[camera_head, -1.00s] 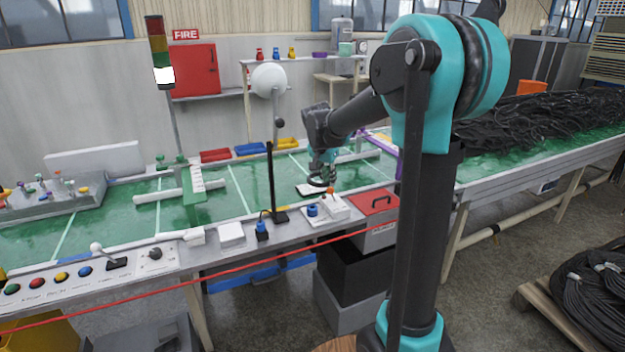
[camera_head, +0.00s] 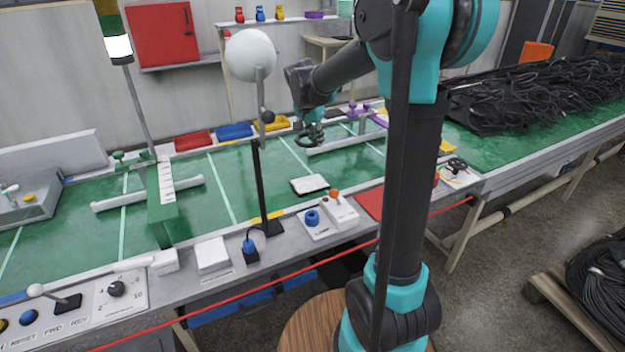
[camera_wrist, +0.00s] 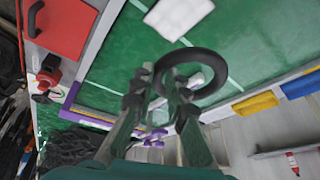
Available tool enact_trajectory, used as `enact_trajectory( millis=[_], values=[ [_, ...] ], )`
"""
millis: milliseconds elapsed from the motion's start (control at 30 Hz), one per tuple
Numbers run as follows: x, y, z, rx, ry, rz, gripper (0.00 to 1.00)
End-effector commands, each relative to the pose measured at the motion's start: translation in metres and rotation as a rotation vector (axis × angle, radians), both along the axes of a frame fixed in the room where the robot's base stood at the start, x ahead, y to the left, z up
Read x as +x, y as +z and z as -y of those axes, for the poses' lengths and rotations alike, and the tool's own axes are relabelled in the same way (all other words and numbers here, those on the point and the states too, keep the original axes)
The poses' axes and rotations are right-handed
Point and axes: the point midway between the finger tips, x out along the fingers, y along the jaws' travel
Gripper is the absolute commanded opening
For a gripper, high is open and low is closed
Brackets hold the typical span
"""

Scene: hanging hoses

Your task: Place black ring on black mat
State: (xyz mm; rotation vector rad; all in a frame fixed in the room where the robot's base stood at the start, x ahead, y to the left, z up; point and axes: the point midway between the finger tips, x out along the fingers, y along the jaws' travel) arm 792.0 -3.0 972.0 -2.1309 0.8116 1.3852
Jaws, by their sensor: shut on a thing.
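The black ring (camera_wrist: 224,76) is held at my fingertips in the wrist view, with most of its loop sticking out to the right of the fingers. My gripper (camera_wrist: 158,78) is shut on the ring's near side. In the head view the ring (camera_head: 309,145) hangs below my gripper (camera_head: 305,127), above the back part of the green table and apart from its surface. A dark flat patch (camera_head: 337,113) shows behind the gripper at the table's back edge; I cannot tell whether it is the black mat.
A white pad with a dark edge (camera_head: 309,184) lies on the green table (camera_head: 240,180). Red (camera_head: 193,141), blue (camera_head: 234,131) and yellow (camera_head: 271,123) trays line the back. A black post (camera_head: 262,190) stands at front. A purple fixture (camera_head: 362,110) and black hoses (camera_head: 540,95) are to the right.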

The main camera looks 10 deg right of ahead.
Motion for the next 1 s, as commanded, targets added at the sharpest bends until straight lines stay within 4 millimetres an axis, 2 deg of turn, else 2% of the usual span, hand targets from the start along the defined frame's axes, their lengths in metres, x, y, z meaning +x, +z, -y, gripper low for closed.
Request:
enact_trajectory(
  millis=[33,300,500,767,1000],
  values=[
    [0.001,-0.013,0.0,0.0,0.0,0.0,0.0],
    [0.001,-0.08,0.0,0.0,0.0,0.0,0.0],
    [0.001,-0.12,0.0,0.0,0.0,0.0,0.0],
    [0.0,-0.142,0.0,0.0,0.0,0.0,0.0],
    [0.0,-0.171,0.0,0.0,0.0,0.0,0.0]
  ],
)
